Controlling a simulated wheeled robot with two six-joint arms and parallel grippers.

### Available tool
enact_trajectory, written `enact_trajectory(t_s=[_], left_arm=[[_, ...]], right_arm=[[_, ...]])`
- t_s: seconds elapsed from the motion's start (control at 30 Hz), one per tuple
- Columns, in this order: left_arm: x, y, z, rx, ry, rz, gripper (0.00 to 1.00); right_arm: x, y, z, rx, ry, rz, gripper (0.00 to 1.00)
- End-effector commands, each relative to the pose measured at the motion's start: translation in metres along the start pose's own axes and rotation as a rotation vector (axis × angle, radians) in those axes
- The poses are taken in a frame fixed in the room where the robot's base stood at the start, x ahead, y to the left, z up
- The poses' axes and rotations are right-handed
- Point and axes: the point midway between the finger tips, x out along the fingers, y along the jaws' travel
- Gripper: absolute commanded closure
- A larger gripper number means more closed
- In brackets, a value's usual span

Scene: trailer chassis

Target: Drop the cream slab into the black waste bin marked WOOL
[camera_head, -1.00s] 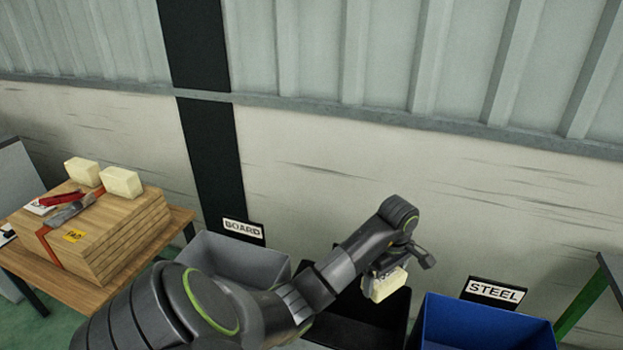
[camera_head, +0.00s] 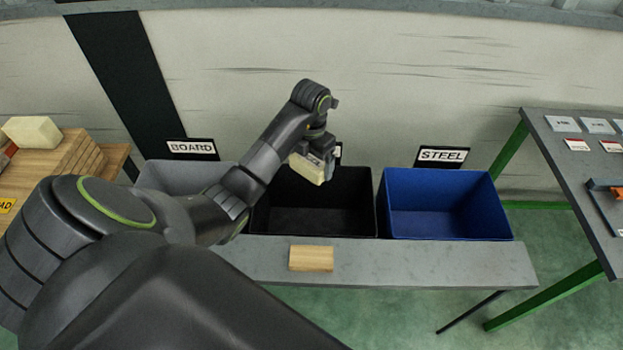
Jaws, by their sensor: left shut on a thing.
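A cream slab (camera_head: 307,170) is held in my left gripper (camera_head: 318,163), above the black bin (camera_head: 315,222). The gripper is shut on the slab, and the slab hangs over the bin's back part. The bin's inside looks dark and empty where it shows. Its sign is almost wholly hidden behind my left gripper, so I cannot read it. My right gripper is not in view.
A grey bin (camera_head: 180,176) marked BOARD stands left of the black bin, a blue bin (camera_head: 440,205) marked STEEL right. A wooden block (camera_head: 311,258) lies on the grey bench (camera_head: 420,266). Another cream slab (camera_head: 32,132) rests on stacked boards (camera_head: 60,158). A grey table (camera_head: 575,165) stands right.

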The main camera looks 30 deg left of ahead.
Motion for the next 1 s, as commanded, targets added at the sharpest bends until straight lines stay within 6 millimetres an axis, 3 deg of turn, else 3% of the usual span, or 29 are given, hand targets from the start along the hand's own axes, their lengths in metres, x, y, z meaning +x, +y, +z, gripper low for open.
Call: enact_trajectory(t_s=[0.27, 0.7, 1.0], left_arm=[[0.009, 0.0, 0.0, -0.061, 0.001, 0.0, 0.32], [0.057, 0.0, 0.0, -0.058, 0.001, -0.001, 0.32], [0.06, 0.0, 0.0, -0.057, 0.0, 0.0, 0.32]], right_arm=[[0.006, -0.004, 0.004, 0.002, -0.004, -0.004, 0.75], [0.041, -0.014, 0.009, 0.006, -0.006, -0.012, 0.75], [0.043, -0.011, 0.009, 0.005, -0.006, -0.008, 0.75]])
